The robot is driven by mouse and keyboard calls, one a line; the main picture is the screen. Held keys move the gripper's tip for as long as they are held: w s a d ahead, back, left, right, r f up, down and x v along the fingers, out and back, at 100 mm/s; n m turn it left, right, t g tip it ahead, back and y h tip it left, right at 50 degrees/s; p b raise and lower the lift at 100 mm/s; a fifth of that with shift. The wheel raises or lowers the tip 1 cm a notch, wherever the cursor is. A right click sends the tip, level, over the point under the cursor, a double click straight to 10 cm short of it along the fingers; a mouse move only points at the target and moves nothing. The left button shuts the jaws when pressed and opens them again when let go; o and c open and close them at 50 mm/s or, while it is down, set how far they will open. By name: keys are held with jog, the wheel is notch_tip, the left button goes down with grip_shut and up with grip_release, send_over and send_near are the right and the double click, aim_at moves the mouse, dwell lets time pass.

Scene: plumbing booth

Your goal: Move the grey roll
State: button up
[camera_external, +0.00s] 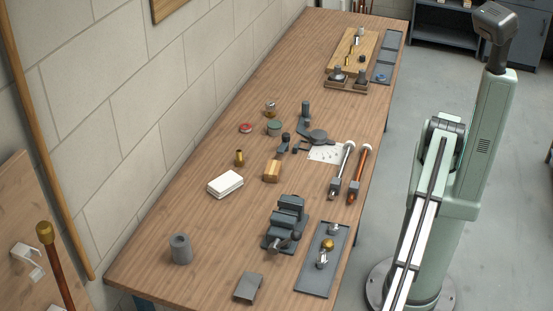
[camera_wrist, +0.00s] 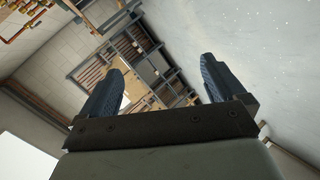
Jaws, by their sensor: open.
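The grey roll (camera_external: 181,249) stands upright on the wooden workbench near its front left corner in the external view, with a hole in its top. My gripper shows in the wrist view (camera_wrist: 160,90) with its two dark ribbed fingers spread apart and nothing between them. The wrist view looks across the room toward shelving and a wall, and the roll is not in it. In the external view my arm stands on the floor right of the bench, and my gripper's fingers are not visible there.
The workbench (camera_external: 150,270) carries a white box (camera_external: 225,184), a dark vise (camera_external: 286,222), a grey tray with fittings (camera_external: 322,262) and a grey bracket (camera_external: 248,288). Two pipe wrenches (camera_external: 350,172) lie near the right edge. Bare wood surrounds the roll. A block wall runs along the left.

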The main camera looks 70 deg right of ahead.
aim_at(179, 239)
jog(key=w+d+r+m+t+h, duration=0.1)
jog(key=w+d+r+h, duration=0.15)
jog(key=w, duration=0.75)
jog(key=w+d+r+m+h, duration=0.1)
jog(key=w+r+m, duration=0.15)
jog(key=w, duration=0.75)
jog(key=w+d+r+m+h, duration=0.1)
jog(key=w+d+r, duration=0.4)
jog(key=w, duration=0.5)
jog(key=w+d+r+m+h, duration=0.1)
jog(key=w+d+r+h, duration=0.2)
jog(key=w+d, duration=0.5)
jog(key=w+d+r+m+h, duration=0.2)
jog(key=w+d+r, duration=0.4)
jog(key=w, duration=0.6)
jog(key=shift+w+d+r, duration=0.15)
jog(key=shift+w+r, duration=0.05)
jog(key=shift+r, duration=0.15)
jog(key=w+d+r+m+g+h, duration=0.1)
jog(key=w+d+r, duration=0.4)
jog(key=d, duration=0.3)
jog(key=w+d+r+m+g+h, duration=0.1)
jog(key=w+d+r+m+h, duration=0.1)
jog(key=w+d+r, duration=0.4)
jog(key=d, duration=0.3)
jog(key=shift+w, duration=0.25)
jog(key=shift+f, duration=0.1)
notch_tip(179, 239, down, 14)
jog(key=shift+r, duration=0.2)
